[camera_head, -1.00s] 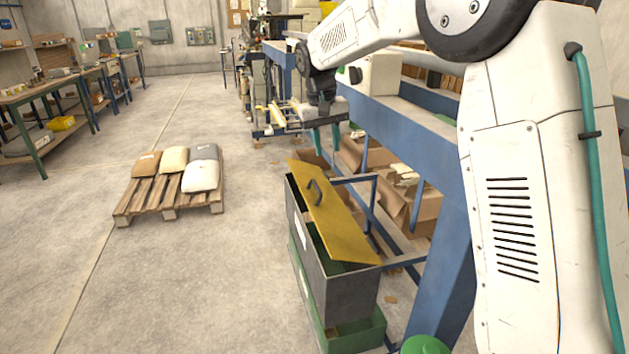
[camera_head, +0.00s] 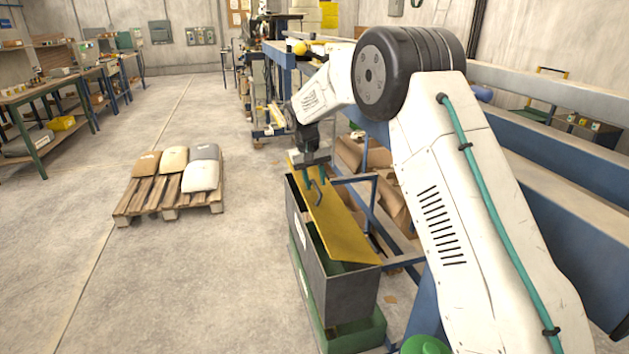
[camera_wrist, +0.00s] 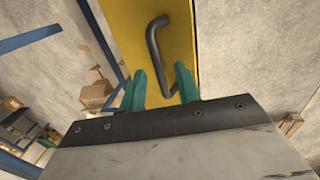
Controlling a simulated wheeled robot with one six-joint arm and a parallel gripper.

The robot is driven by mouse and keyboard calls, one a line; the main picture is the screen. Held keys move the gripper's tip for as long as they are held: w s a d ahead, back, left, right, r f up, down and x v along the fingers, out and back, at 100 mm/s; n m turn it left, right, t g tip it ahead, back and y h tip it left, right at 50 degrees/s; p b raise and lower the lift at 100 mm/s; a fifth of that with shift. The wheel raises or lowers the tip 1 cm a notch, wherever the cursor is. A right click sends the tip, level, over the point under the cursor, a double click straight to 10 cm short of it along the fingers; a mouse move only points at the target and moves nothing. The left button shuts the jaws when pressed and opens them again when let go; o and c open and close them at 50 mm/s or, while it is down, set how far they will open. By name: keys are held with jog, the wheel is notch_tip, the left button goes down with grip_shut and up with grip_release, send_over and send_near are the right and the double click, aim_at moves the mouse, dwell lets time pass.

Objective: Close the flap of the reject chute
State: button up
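The yellow flap (camera_head: 342,238) of the reject chute stands open and tilted, with a gap showing between it and the dark grey chute box (camera_head: 348,290). A dark bar handle (camera_head: 319,196) is fixed on its upper face. My gripper (camera_head: 315,181) is just above the flap at the handle's far end. Its two teal fingers are apart. In the wrist view the handle (camera_wrist: 153,42) runs over the yellow flap (camera_wrist: 127,25), and its near end shows between the fingers (camera_wrist: 162,84). I cannot tell whether the fingers touch it.
A blue frame (camera_head: 374,205) stands close along the flap's right side, with cardboard boxes (camera_head: 391,197) behind it. A green bin (camera_head: 362,338) is under the chute. A pallet (camera_head: 140,203) with several sacks stands at left. The floor between is clear.

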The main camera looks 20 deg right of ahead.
aim_at(303, 194)
jog(key=shift+f, duration=0.15)
grip_shut()
jog(key=a+f+h, duration=0.1)
jog(key=f+h, duration=0.1)
jog(key=a+f+h, duration=0.1)
jog(key=a+f, duration=0.1)
jog(key=shift+a+f+h, duration=0.15)
jog(key=shift+f+h, duration=0.1)
jog(key=shift+h, duration=0.15)
jog(key=shift+s+a+f, duration=0.1)
jog(key=shift+a+f, duration=0.05)
jog(key=shift+f, duration=0.3)
grip_release()
jog(key=shift+a+f, duration=0.1)
jog(key=shift+a, duration=0.05)
